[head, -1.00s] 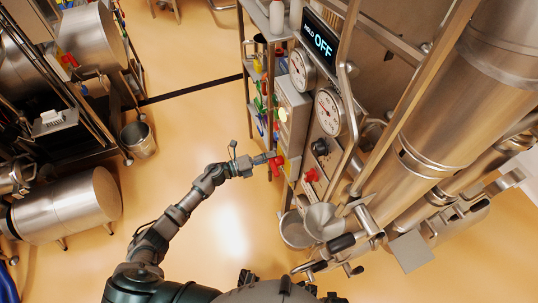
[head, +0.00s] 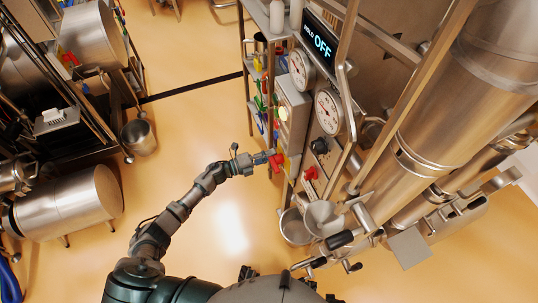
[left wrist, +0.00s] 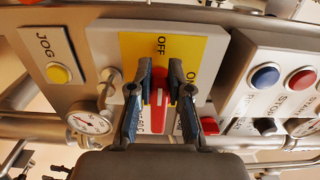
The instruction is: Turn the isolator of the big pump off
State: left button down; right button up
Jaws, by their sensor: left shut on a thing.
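My left gripper (left wrist: 163,92) is shut on a red isolator handle (left wrist: 160,103) in the left wrist view. The handle sits on a yellow plate (left wrist: 133,48) marked OFF at the top and ON at the right, the ON partly hidden by a finger. The handle's long side runs up and down the picture, in line with OFF. Lettering below is partly covered, so I cannot read which pump it names. In the head view my left gripper (head: 263,161) reaches the red handle (head: 276,162) on the panel's left side. My right gripper is not in view.
A second red handle (head: 311,174) is on the panel to the right. Near the gripper are a yellow JOG button (left wrist: 59,73), a small gauge (left wrist: 90,122), and blue (left wrist: 265,77) and red (left wrist: 302,80) buttons. Open floor (head: 220,225) lies below the arm.

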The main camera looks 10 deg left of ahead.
pick_arm(q)
jog(key=c, duration=1.1)
grip_release()
jog(key=shift+s+d+f, duration=0.2)
jog(key=shift+s+f, duration=0.05)
jog(key=shift+f, duration=0.25)
jog(key=shift+r, duration=0.15)
jog(key=shift+a+r, duration=0.1)
jog(key=shift+r, duration=0.1)
jog(key=v, duration=1.2)
jog(key=shift+w+f, duration=0.1)
